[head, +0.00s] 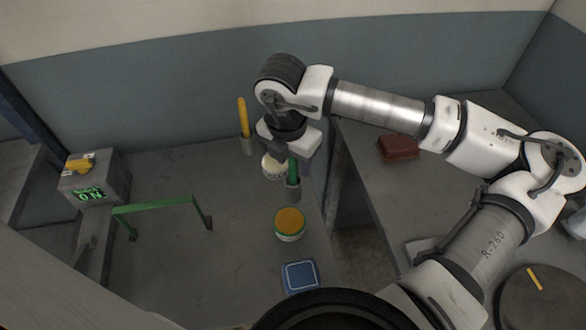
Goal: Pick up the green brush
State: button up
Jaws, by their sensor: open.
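The green brush (293,170) stands upright in a small grey cup (293,190) on the grey table. Only its green handle shows; its lower end is hidden in the cup, and its top reaches up to my gripper in the picture. My gripper (291,153) points down from above, just behind or over the handle. It is open. I cannot tell whether the handle is between the fingers or in front of them, and the fingertips are partly hidden.
A yellow-handled tool (242,113) stands in another cup behind left. A white jar (273,167) sits under my gripper. An orange-topped jar (289,223) and blue box (300,277) lie nearer. A green frame (157,204) stands left. A brown block (398,147) rests on the right table.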

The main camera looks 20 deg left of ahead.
jog(key=shift+f, duration=0.1)
jog(key=shift+c, duration=0.4)
grip_shut()
